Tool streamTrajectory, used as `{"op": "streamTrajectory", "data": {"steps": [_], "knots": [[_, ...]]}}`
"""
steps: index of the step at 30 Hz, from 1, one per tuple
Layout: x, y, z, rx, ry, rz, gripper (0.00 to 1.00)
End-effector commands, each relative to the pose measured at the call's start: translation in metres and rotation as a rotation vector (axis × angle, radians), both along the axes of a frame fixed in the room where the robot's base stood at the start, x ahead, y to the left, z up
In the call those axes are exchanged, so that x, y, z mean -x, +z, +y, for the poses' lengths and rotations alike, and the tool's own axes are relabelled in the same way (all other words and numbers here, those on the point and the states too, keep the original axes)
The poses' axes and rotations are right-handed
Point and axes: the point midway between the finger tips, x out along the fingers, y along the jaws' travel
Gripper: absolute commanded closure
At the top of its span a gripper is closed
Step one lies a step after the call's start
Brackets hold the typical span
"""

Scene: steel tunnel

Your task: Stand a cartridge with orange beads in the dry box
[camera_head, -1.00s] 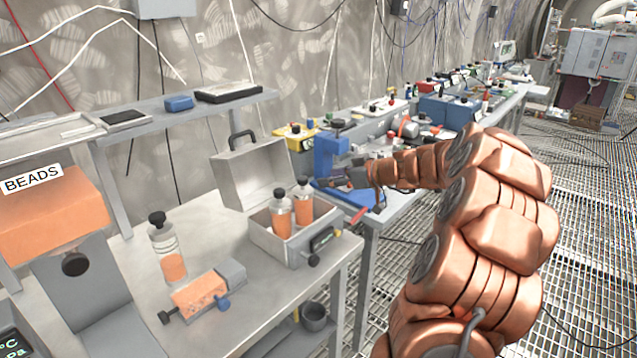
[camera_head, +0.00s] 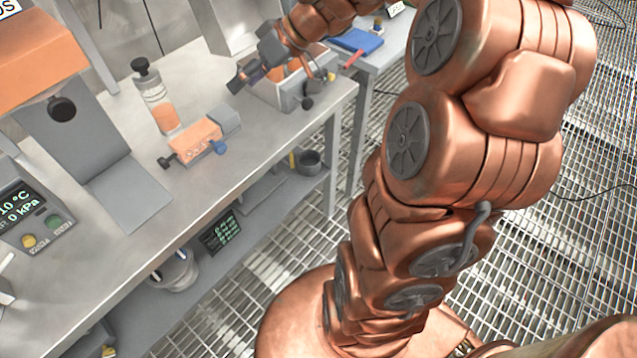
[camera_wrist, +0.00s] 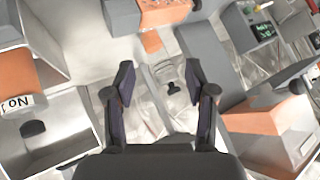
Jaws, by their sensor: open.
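A clear cartridge with orange beads in its lower part and a black knob on top (camera_head: 162,108) stands on the bench. In the wrist view its knob and clear neck (camera_wrist: 172,90) show between and beyond my fingers. My gripper (camera_head: 241,78) is open and empty, above the bench between this cartridge and the dry box. Its two fingers are apart in the wrist view (camera_wrist: 160,72).
A grey fixture with an orange block (camera_head: 200,138) lies in front of the cartridge. The orange bead hopper (camera_head: 35,65) stands at left, with a display panel (camera_head: 30,215) below. A blue tray (camera_head: 355,40) is on the farther table. Bare bench lies between cartridge and box.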

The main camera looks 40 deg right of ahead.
Motion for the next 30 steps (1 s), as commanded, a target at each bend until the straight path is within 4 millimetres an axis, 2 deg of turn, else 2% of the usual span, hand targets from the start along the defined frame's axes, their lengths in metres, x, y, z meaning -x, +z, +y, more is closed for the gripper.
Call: {"op": "streamTrajectory", "data": {"steps": [1, 3, 6, 11, 16, 21, 25, 30], "knots": [[0.019, -0.004, 0.025, 0.013, 0.025, 0.066, 0.45], [0.048, -0.012, 0.050, 0.039, 0.039, 0.165, 0.45], [0.090, -0.024, 0.076, 0.094, 0.038, 0.302, 0.45], [0.159, -0.043, 0.096, 0.218, -0.009, 0.494, 0.45], [0.229, -0.060, 0.091, 0.379, -0.113, 0.646, 0.45], [0.277, -0.069, 0.071, 0.514, -0.240, 0.725, 0.45], [0.295, -0.073, 0.060, 0.571, -0.304, 0.749, 0.45], [0.302, -0.074, 0.055, 0.592, -0.335, 0.756, 0.45]]}}
